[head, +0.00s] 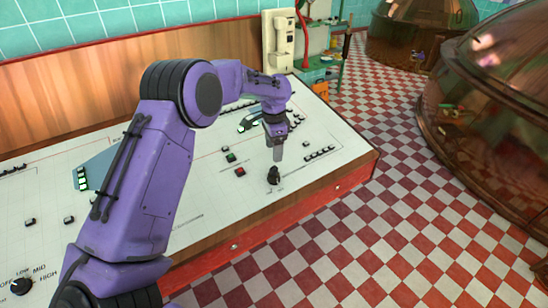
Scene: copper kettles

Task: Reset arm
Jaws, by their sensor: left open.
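My left arm, purple with black joints, comes in from the lower left and reaches over the white control panel (120,240). My left gripper (278,157) points down over the panel's right part. It is open, though its fingers look narrow from this side. A black knob (273,175) stands on the panel just below the fingertips. I cannot tell whether the fingers touch it. My right gripper is not in view.
The panel has a red button (240,171), a green button (231,157) and a dial (21,285) marked LOW, MID and HIGH. A beige wall telephone (279,40) hangs behind. A large copper kettle (500,100) stands right. The checkered floor (370,220) between is clear.

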